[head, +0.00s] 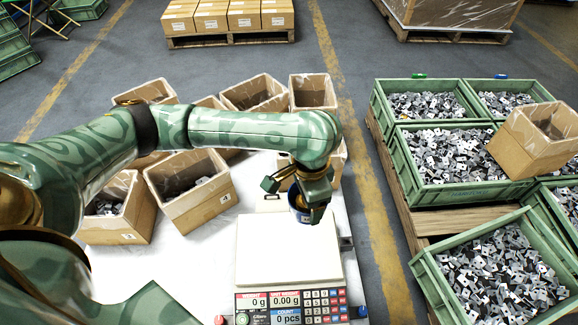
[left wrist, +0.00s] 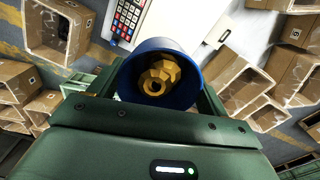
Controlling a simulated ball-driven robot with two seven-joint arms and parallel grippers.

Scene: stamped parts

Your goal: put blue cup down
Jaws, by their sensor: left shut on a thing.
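The blue cup (head: 303,218) is in my left gripper (head: 297,199), near the far edge of the scale's pale weighing plate (head: 285,250). In the left wrist view the cup (left wrist: 128,82) sits between the fingers of my left gripper (left wrist: 158,95), which is shut on it. Its mouth faces that camera, and gold-coloured faceted pieces (left wrist: 158,78) show inside. The arm and fingers hide much of the cup in the head view. Whether its base touches anything is not visible. The scale display (head: 290,305) reads 0 g and 0 pcs. My right gripper is not in view.
The scale stands on a white table (head: 205,250). Several open cardboard boxes (head: 195,192) stand on its left and far side. On the right, green crates (head: 445,180) of metal parts rest on a pallet, with one cardboard box (head: 535,140) on top. White tabletop left of the scale is clear.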

